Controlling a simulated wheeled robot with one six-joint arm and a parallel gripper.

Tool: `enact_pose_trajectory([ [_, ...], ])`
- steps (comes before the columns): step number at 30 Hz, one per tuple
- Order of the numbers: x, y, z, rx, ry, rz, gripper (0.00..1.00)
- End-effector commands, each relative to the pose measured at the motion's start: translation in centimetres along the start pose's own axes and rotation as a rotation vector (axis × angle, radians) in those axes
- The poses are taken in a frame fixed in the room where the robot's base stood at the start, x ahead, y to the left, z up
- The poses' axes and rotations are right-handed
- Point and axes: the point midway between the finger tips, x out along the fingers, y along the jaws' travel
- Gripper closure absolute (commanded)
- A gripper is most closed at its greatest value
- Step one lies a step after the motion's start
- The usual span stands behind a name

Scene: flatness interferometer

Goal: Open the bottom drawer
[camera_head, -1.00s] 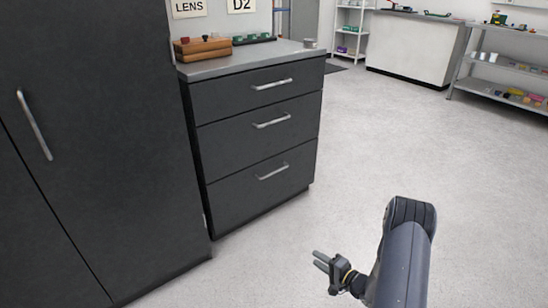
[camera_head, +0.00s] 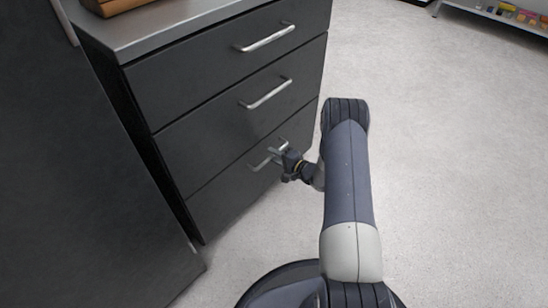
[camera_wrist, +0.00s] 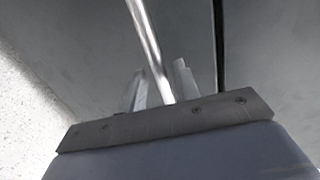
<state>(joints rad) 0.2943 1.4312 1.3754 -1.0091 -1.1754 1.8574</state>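The bottom drawer (camera_head: 225,195) is the lowest of three dark fronts in the cabinet and looks shut, flush with the fronts above. Its silver bar handle (camera_head: 259,165) is partly hidden by my gripper (camera_head: 276,152). My gripper is at the handle, with its fingers apart. In the wrist view the handle (camera_wrist: 147,35) runs down between the two fingertips of my gripper (camera_wrist: 159,85). It is close to the right finger, and a small gap shows at the left finger. I cannot tell whether the right finger touches it.
The middle drawer handle (camera_head: 266,93) and top drawer handle (camera_head: 265,38) are above my gripper. A tall dark cabinet (camera_head: 85,190) stands on the left. The pale floor (camera_head: 440,150) is clear to the right of the drawers.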

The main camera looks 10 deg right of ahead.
Motion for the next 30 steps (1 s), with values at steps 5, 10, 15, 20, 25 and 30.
enact_pose_trajectory([
  [5,0.68,0.0,0.0,0.001,0.001,0.0,0.7],
  [10,0.69,-0.03,0.0,0.001,0.001,0.0,0.7],
  [15,0.67,-0.03,0.0,0.0,0.001,0.0,0.8],
  [20,0.66,-0.02,0.0,0.0,0.001,0.0,0.93],
  [25,0.66,-0.02,0.0,0.0,0.001,0.0,1.0],
  [30,0.66,-0.01,0.0,0.0,0.001,0.0,1.0],
])
